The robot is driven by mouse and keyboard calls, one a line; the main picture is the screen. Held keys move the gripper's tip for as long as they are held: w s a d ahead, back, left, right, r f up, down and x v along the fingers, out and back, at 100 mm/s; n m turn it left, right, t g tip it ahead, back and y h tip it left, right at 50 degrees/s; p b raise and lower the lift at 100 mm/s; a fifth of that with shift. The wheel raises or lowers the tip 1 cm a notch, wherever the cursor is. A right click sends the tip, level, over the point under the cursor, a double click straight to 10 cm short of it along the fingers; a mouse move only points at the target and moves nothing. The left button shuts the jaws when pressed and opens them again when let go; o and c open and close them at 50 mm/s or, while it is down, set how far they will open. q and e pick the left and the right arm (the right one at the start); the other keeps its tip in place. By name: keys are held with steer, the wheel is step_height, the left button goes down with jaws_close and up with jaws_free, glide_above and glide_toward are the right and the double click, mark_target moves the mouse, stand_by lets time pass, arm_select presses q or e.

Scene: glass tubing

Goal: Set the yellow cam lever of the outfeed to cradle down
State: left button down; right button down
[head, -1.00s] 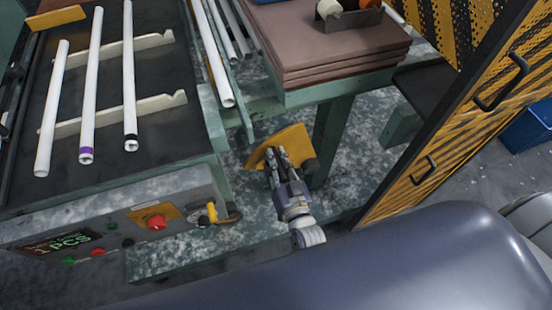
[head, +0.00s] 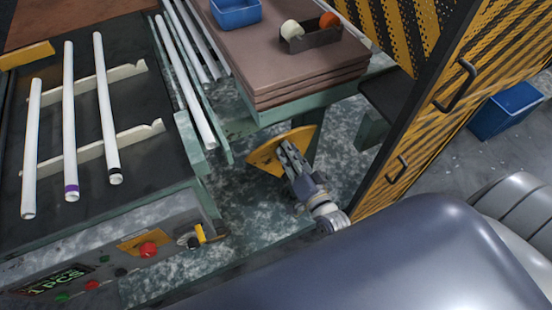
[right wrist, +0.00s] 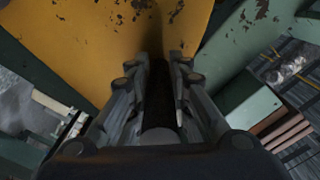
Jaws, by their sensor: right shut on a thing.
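The yellow cam lever (head: 264,157) shows in the head view as a worn yellow plate below the brown stack, beside the green frame. In the right wrist view the yellow plate (right wrist: 95,45), chipped and rusty, fills the top. My right gripper (head: 286,147) is at the plate, its arm coming from the lower right. In the right wrist view its fingers (right wrist: 160,65) are closed around a dark bar in front of the plate. The fingers hide much of the bar. My left gripper is not in view.
White tubes (head: 70,130) lie on cream supports at left. A control panel (head: 110,258) with a red button (head: 148,249) is below them. Brown sheets (head: 300,68) are stacked above the lever. A striped yellow-black door (head: 455,110) stands close on the right.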

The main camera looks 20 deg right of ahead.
steer(key=shift+w+d+r, duration=0.1)
steer(key=shift+d+r, duration=0.1)
steer(key=shift+d, duration=1.3)
steer(key=c, duration=1.4)
jaws_free()
steer(key=shift+c, duration=0.2)
steer(key=shift+f, duration=0.1)
steer(key=shift+s+a, duration=0.1)
steer(key=shift+s, duration=0.15)
steer(key=s, duration=1.1)
steer(key=shift+s+d, duration=0.2)
steer(key=shift+s, duration=0.15)
